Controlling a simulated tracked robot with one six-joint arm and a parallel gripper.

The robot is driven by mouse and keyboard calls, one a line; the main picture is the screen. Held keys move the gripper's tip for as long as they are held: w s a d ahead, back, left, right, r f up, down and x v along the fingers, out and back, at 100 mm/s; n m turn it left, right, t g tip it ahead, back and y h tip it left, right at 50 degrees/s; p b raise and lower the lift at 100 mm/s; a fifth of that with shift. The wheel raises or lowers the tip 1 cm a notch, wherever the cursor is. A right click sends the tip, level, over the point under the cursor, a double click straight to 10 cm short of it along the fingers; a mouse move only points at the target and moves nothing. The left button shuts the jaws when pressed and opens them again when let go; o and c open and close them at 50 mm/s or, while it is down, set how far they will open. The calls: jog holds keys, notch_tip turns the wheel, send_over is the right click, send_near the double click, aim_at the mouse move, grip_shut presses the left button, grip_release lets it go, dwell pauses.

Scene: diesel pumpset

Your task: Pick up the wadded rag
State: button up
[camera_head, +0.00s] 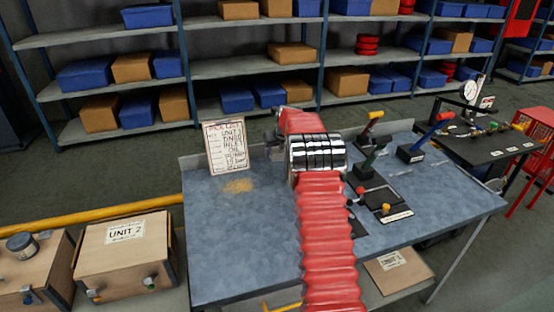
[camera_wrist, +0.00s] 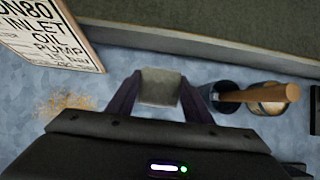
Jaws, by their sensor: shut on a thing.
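The wadded rag (camera_wrist: 160,88) shows in the wrist view as a small grey-beige lump between the two dark fingers of my gripper (camera_wrist: 159,82). The fingers touch it from left and right, and my gripper is shut on it. It is over the blue-grey bench top (camera_head: 233,262); I cannot tell whether it is clear of the surface. In the head view my red arm hides the rag and most of my gripper.
A written board (camera_head: 226,145) stands left of my gripper, by a yellowish patch (camera_head: 238,186). A wooden-handled tool (camera_wrist: 255,95) lies close on the right. Levers (camera_head: 371,125) stand further right. The bench's left front is clear.

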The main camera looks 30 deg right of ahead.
aim_at(276, 149)
notch_tip(276, 149, up, 5)
jog(key=shift+f, duration=0.1)
dwell(0.5)
